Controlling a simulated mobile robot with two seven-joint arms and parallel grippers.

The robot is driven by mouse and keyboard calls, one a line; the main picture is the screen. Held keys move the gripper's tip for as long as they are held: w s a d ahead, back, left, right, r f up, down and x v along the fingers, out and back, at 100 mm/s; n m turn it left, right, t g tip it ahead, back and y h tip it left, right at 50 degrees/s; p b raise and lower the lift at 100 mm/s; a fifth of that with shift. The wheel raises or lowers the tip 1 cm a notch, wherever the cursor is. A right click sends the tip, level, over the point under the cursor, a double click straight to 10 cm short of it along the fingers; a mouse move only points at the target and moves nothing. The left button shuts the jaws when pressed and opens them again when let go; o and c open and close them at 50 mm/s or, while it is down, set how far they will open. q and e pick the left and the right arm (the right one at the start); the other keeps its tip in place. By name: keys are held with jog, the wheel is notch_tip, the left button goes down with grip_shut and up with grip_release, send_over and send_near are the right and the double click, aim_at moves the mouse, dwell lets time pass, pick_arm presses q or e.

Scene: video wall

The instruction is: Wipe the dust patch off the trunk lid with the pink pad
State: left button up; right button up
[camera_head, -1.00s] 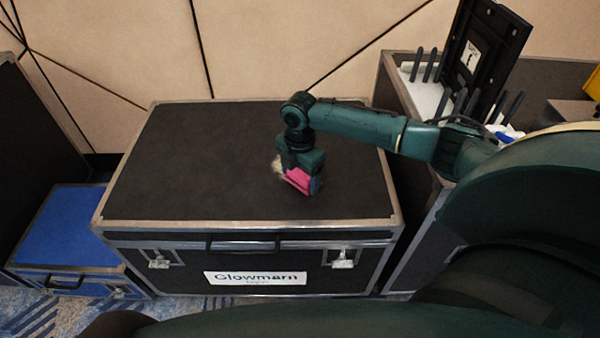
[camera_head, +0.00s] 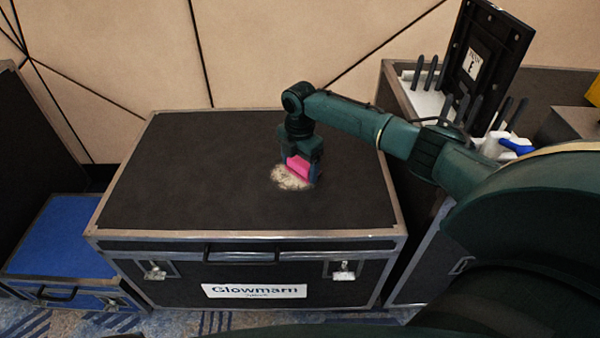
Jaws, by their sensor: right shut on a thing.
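The black trunk with metal edges stands in the middle, its lid (camera_head: 180,180) flat and closed. A pale, speckled dust patch (camera_head: 288,181) lies on the lid, right of its middle. My right gripper (camera_head: 302,168) points down over the patch and is shut on the pink pad (camera_head: 298,166). The pad is at the patch's upper right edge; I cannot tell whether it touches the lid. The pad and gripper hide part of the patch. My left gripper is not in view.
A blue case (camera_head: 60,240) stands left of the trunk. At the right, another dark case carries an upright black panel (camera_head: 488,60), several dark posts and a blue-and-white item (camera_head: 510,146). The left half of the lid is clear.

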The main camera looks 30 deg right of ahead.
jog(key=shift+w+d+f+b, duration=0.1)
jog(key=shift+w+d+b, duration=0.35)
jog(key=shift+w+b, duration=0.2)
jog(key=shift+w+d+f+b, duration=0.1)
jog(key=shift+w+d+b, duration=0.3)
jog(key=shift+w+b, duration=0.25)
jog(key=shift+w+d+r, duration=0.2)
jog(key=shift+w, duration=0.15)
jog(key=shift+w+a+f+b, duration=0.15)
jog(key=shift+w+a, duration=0.15)
jog(key=shift+a, duration=0.15)
jog(key=shift+w+a+r+b, duration=0.15)
jog(key=shift+w+a, duration=0.1)
jog(key=shift+a, duration=0.15)
jog(key=shift+f, duration=0.15)
jog(key=s+r+p, duration=0.1)
jog(key=p, duration=0.2)
jog(key=shift+s+a, duration=0.15)
jog(key=shift+a, duration=0.25)
jog(key=shift+s+a+f+p, duration=0.15)
jog(key=shift+s+p, duration=0.15)
jog(key=shift+p, duration=0.4)
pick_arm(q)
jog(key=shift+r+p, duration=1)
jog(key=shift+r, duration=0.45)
pick_arm(e)
jog(key=shift+s+a+f, duration=0.2)
jog(key=shift+s+a, duration=0.2)
jog(key=shift+s, duration=0.25)
